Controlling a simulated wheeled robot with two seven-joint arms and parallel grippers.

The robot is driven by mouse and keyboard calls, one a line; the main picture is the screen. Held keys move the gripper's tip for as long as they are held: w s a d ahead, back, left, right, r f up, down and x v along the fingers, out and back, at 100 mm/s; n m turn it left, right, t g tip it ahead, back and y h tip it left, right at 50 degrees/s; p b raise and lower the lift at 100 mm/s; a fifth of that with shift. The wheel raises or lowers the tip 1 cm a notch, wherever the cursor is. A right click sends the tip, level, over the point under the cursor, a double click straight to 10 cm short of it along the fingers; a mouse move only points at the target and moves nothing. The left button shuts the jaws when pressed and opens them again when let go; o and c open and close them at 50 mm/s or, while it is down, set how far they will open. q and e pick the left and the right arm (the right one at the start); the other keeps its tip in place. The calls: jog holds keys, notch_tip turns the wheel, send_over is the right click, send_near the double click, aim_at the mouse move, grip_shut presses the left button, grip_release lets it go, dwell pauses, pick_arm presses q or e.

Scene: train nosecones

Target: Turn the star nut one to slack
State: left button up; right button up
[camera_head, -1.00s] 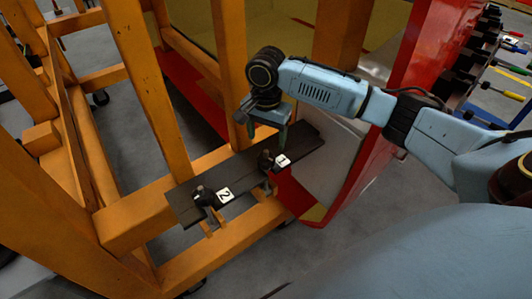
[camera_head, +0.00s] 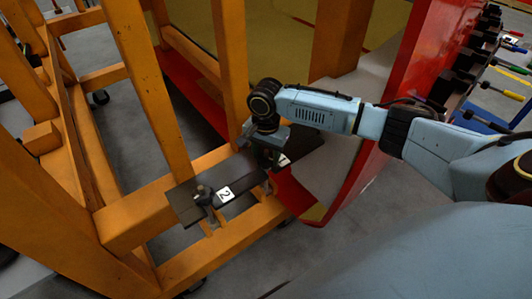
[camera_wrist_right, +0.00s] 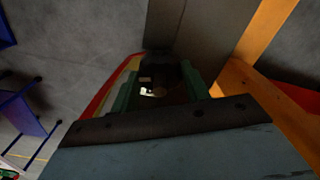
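My right gripper (camera_head: 269,156) points down over the far end of a dark clamp plate (camera_head: 244,177), where the star nut beside label 1 (camera_head: 284,160) stands. The gripper hides that nut in the head view. In the right wrist view the two green fingers (camera_wrist_right: 160,90) are apart, with a dark rounded shape, likely star nut one (camera_wrist_right: 170,74), between them. I cannot tell whether the fingers touch it. A second star nut (camera_head: 203,193) stands upright near label 2 (camera_head: 225,194) at the plate's near end. My left gripper is not in view.
The plate lies on an orange frame (camera_head: 240,235) with tall posts close to the left of my right gripper. A red nosecone edge (camera_head: 400,95) rises to the right, near my forearm. A rack with coloured handles (camera_head: 500,65) stands at the far right.

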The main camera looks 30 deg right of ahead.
jog(key=c, duration=0.4)
jog(key=shift+r+n+p, duration=0.2)
jog(key=shift+n+p, duration=0.7)
jog(key=shift+p, duration=0.35)
jog(key=shift+n+p, duration=0.55)
jog(key=shift+n, duration=0.25)
jog(key=shift+f+n, duration=0.15)
jog(key=shift+n, duration=0.75)
jog(key=n, duration=0.4)
jog(key=shift+n, duration=0.3)
jog(key=n, duration=0.5)
jog(key=shift+w+n, duration=0.1)
jog(key=shift+n, duration=0.2)
jog(key=o, duration=1)
